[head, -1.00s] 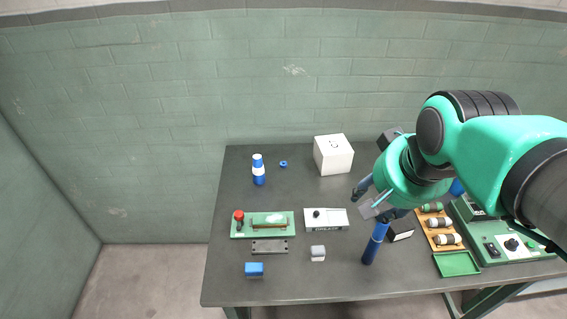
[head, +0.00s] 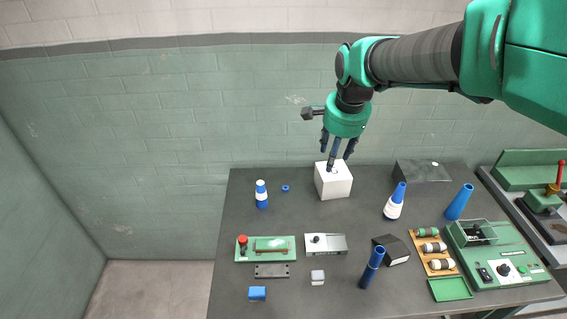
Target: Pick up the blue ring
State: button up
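The blue ring (head: 285,188) is small and lies flat on the dark tabletop near the back edge, between a blue-and-white cone and a white box (head: 334,184). It is fully visible, with nothing touching it. My gripper (head: 335,158) points down over the white box, to the right of the ring and higher than it. Its dark fingers are spread apart, and I see nothing held between them. One finger overlaps the box's top in the picture; I cannot tell whether it touches.
The blue-and-white cone (head: 261,195) stands left of the ring. Another striped cone (head: 394,204), a blue tube (head: 371,268) and a wooden tray of spools (head: 433,252) stand to the right. A green board (head: 266,248) lies in front.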

jog(key=w+a+f+m+p, duration=0.3)
jog(key=w+m, duration=0.1)
jog(key=w, duration=0.6)
jog(key=m+g+p, duration=0.3)
jog(key=m+p, duration=0.5)
jog(key=m, duration=0.1)
send_over(285, 185)
jog(key=s, duration=0.1)
notch_tip(285, 185, down, 21)
jog(key=shift+s, duration=0.2)
jog(key=shift+f+p, duration=0.4)
jog(key=shift+f, duration=3.8)
jog(key=shift+f, duration=0.15)
jog(key=shift+f+p, duration=0.3)
jog(key=shift+f, duration=2.2)
